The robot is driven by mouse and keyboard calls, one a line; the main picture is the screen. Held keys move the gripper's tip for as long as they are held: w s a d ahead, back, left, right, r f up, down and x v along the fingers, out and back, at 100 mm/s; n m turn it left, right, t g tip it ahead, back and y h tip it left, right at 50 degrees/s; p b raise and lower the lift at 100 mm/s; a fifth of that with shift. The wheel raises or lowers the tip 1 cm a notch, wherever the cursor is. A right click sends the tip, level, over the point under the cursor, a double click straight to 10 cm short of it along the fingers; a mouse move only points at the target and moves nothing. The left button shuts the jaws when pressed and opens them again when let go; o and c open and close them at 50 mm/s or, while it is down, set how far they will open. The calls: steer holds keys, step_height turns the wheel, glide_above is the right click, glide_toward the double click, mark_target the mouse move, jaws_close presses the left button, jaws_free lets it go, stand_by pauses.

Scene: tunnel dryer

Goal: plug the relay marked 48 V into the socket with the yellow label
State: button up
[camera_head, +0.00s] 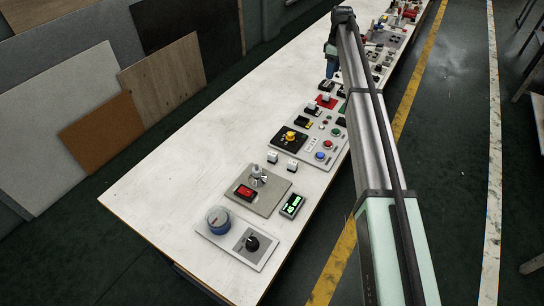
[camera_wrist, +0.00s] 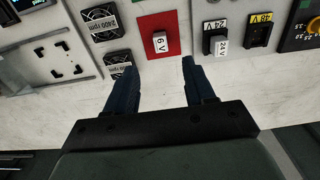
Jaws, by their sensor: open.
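In the wrist view, the socket with the yellow label (camera_wrist: 258,36) is black, looks empty, and its label seems to read 48 V. Two small pale blocks, one (camera_head: 272,157) left of the other (camera_head: 292,165), stand on the bench in the head view; they look like relays, but their markings are too small to read. I cannot tell which relay is marked 48 V. My gripper (camera_wrist: 158,65) is open and empty, its fingertips near the red plate. It also shows in the head view (camera_head: 331,66), above the bench's far part.
A pale relay (camera_wrist: 160,42) marked 6 V stands on the red plate (camera_wrist: 148,22). Another relay (camera_wrist: 221,45), seemingly marked 24 V, is at the neighbouring black socket. A panel with a yellow knob (camera_head: 290,136) lies nearer. The white bench (camera_head: 190,150) is clear on the left.

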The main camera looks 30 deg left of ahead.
stand_by(0.5)
steer(key=s+a+r+n, duration=0.2)
steer(key=s+a, duration=1)
steer(key=s, duration=0.5)
steer(key=m, duration=0.1)
glide_above(273, 153)
steer(key=f, duration=0.9)
steer(key=shift+s+d+f, duration=0.15)
steer(key=shift+s+d, duration=0.05)
steer(key=shift+w+a+f, duration=0.1)
steer(key=shift+f, duration=1.25)
steer(key=shift+a+f, duration=0.1)
steer(key=shift+f, duration=1.25)
